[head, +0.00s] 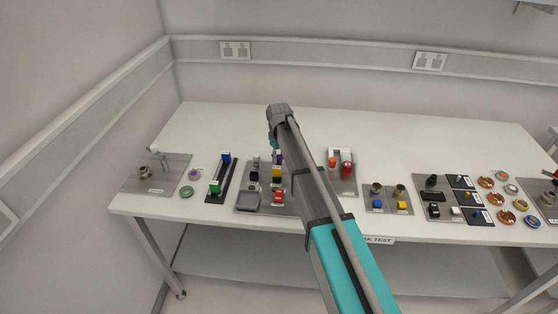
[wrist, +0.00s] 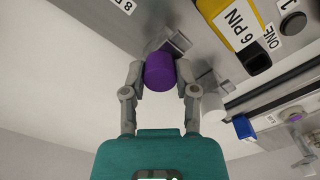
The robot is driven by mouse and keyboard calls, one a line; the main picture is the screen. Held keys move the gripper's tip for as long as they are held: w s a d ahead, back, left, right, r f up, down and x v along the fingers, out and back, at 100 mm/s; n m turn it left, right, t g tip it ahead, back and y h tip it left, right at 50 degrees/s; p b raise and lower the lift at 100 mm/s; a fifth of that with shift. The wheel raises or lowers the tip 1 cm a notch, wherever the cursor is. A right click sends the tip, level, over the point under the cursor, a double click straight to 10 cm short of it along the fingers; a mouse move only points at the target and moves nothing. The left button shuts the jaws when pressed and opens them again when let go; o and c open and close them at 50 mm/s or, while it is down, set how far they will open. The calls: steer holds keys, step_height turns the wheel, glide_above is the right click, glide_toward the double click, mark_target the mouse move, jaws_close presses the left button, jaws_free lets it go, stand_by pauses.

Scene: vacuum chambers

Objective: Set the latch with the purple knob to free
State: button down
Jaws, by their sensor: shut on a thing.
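The latch's purple knob (wrist: 160,72) is in the upper middle of the wrist view. My gripper (wrist: 159,80) has one finger on each side of the knob and is shut on it. The grey metal latch part (wrist: 177,43) shows just beyond the knob. In the head view the purple knob (head: 280,157) is a small patch beside my arm, on the middle-left grey plate (head: 243,189). My arm covers part of that plate, and the gripper's fingertips are hidden there. I cannot tell the latch's position label.
On the same plate are a yellow connector labelled "6 PIN" (wrist: 246,35), a red part (head: 279,196) and a grey square (head: 248,201). To its left stands a black rail (head: 220,184) with blue and green blocks. The table's back (head: 220,122) is clear.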

steer(key=shift+w, duration=0.25)
steer(key=shift+c, duration=1.9)
jaws_free()
steer(key=shift+w, duration=0.1)
steer(key=shift+r, duration=0.1)
